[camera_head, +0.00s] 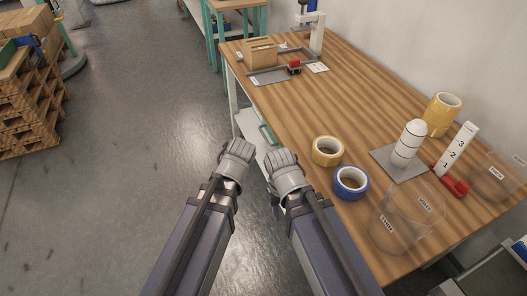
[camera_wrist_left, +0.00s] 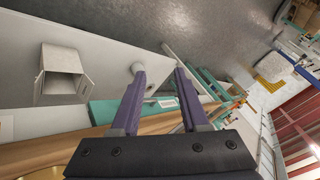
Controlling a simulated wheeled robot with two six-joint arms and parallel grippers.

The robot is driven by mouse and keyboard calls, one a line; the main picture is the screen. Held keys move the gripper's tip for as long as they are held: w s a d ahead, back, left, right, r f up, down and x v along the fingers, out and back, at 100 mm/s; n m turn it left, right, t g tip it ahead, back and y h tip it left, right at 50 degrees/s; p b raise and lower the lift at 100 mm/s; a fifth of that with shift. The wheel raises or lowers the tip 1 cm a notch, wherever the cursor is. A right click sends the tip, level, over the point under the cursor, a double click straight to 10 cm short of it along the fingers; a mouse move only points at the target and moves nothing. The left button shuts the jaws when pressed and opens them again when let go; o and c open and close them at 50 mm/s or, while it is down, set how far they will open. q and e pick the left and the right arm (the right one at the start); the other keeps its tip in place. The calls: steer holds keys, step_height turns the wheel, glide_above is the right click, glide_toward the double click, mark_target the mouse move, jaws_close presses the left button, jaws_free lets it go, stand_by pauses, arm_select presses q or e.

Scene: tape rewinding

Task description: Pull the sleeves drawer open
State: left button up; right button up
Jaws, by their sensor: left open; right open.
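The wooden-topped table has a teal drawer front (camera_head: 267,137) under its left edge, just beyond my wrists. In the left wrist view, a teal front (camera_wrist_left: 105,110) with a small pale label (camera_wrist_left: 167,103) shows between and beside my fingers; I cannot read the label. My left gripper (camera_wrist_left: 159,74) is open, with nothing held between its two purple fingers. A pale round knob-like piece (camera_wrist_left: 138,68) is at the tip of its left finger; I cannot tell whether they touch. My right gripper (camera_head: 276,204) is open, partly hidden below its wrist, beside the table's front left edge.
A cardboard box (camera_head: 260,53) sits at the far end.

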arm_select(q)
steer(key=w+f+m+t+b, duration=0.2)
steer(key=w+f+t+b, duration=0.15)
steer(key=w+b, duration=0.25)
steer(key=m+t+h+b, duration=0.7)
steer(key=m+h+b, duration=0.45)
steer(key=b, duration=1.05)
glide_toward(264, 135)
steer(key=w+d+m+y, duration=0.1)
steer(key=d+m+y, duration=0.1)
steer(key=shift+w+a+r, duration=0.15)
steer(key=shift+w+r, duration=0.05)
steer(key=shift+w, duration=0.05)
arm_select(e)
step_height(264, 135, down, 31)
steer(key=shift+r, duration=0.2)
arm_select(q)
steer(key=shift+w, duration=0.1)
steer(key=p+x, duration=0.1)
steer(key=x, duration=0.6)
steer(key=shift+w, duration=0.25)
arm_select(e)
steer(key=shift+r, duration=0.5)
arm_select(q)
steer(key=shift+c, duration=0.2)
jaws_close()
